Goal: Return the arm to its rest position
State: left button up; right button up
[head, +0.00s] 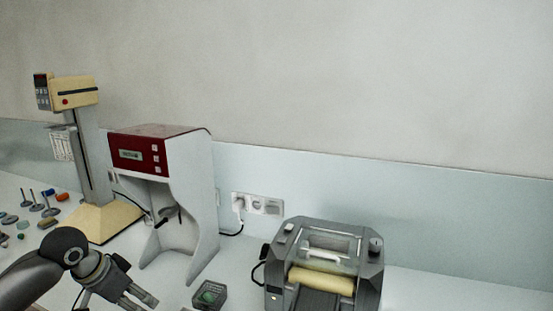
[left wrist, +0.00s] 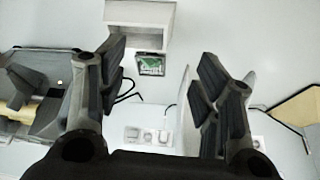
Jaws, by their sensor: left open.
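My left arm comes in from the lower left in the head view, with its left gripper (head: 143,298) low in front of the red and white machine. In the left wrist view the left gripper (left wrist: 165,100) has its two fingers wide apart with nothing between them touching. A small dark box with a green top (head: 209,295) stands on the counter just right of the gripper, apart from it. The same box shows beyond the fingers in the left wrist view (left wrist: 151,65). My right gripper is in neither view.
The red and white machine (head: 190,165) stands behind the gripper. A cream stand with a column (head: 92,160) is at left, beside several small loose items (head: 42,207). A grey roller machine (head: 325,265) is at right. Wall sockets (head: 258,204) hold a plug. The counter at far right is clear.

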pick_arm(q)
jog(key=s+d+f+m, duration=0.1)
jog(key=s+d+f, duration=1)
jog(key=d+f, duration=0.3)
jog(key=s+a+f+n+y, duration=0.1)
jog(key=s+f+n, duration=0.1)
jog(key=s, duration=0.7)
jog(key=s+a+f+n+y, duration=0.1)
jog(key=s+f+n, duration=0.1)
jog(key=s, duration=0.6)
notch_tip(320, 180, down, 29)
jog(key=s+g+b, duration=0.2)
jog(key=b, duration=0.2)
jog(key=s+a+f+g+b, duration=0.1)
jog(key=s+a+f+b, duration=0.2)
jog(key=s+f, duration=1.4)
notch_tip(320, 180, down, 4)
jog(key=shift+a+r+b, duration=0.1)
jog(key=shift+a+b, duration=0.05)
jog(key=shift+b, duration=0.2)
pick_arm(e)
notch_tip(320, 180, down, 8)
